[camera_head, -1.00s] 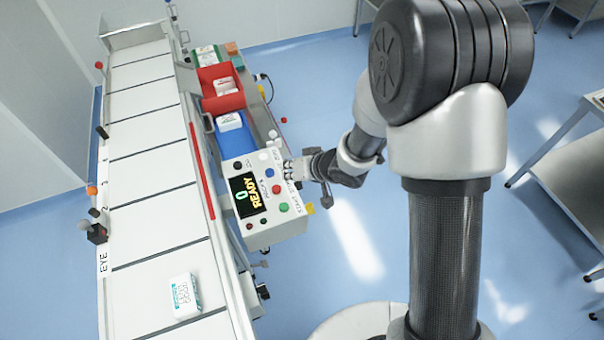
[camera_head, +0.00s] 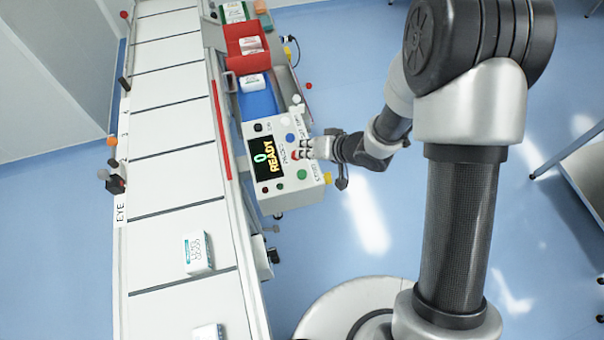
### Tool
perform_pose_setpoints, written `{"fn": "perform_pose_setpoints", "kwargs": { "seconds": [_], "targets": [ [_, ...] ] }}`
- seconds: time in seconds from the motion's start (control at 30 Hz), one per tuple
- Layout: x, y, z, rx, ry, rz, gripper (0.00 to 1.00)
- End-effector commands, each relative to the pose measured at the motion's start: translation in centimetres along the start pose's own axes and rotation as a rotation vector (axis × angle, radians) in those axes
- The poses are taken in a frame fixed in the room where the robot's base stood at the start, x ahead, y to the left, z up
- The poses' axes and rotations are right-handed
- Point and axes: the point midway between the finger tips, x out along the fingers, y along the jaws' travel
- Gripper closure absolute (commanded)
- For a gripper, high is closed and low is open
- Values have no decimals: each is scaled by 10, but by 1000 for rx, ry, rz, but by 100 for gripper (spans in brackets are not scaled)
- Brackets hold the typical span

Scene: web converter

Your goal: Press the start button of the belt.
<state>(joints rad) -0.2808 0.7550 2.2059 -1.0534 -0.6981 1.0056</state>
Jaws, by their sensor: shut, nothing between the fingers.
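The control box (camera_head: 269,197) stands at the belt's right side, its display (camera_head: 266,158) reading "0 READY". A green button (camera_head: 301,174) sits on its lower right, by a yellow tag; the label there is too small to read surely. A red button (camera_head: 295,155) sits just above it, partly covered by my fingertips. A blue button (camera_head: 290,137) and a black knob (camera_head: 258,127) are further up. My gripper (camera_head: 306,150) is shut and empty, reaching in from the right over the panel's right edge, beside the red button and just above the green one. I cannot tell whether it touches the panel.
The white belt (camera_head: 175,170) runs along the left with a small package (camera_head: 198,252) and another package (camera_head: 208,336) at the bottom edge. Red bin (camera_head: 247,50) and blue bin (camera_head: 257,100) stand behind the box. A table (camera_head: 575,165) is at the right.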

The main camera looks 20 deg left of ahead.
Motion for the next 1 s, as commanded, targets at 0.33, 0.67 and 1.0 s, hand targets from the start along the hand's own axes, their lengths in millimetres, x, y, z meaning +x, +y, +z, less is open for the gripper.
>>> {"fn": "perform_pose_setpoints", "kwargs": {
  "seconds": [0.33,0.67,1.0],
  "targets": [
    [34,25,25,-2,0,1,100],
    [51,37,37,0,0,0,100],
    [50,37,37,-1,0,0,100]
  ]
}}
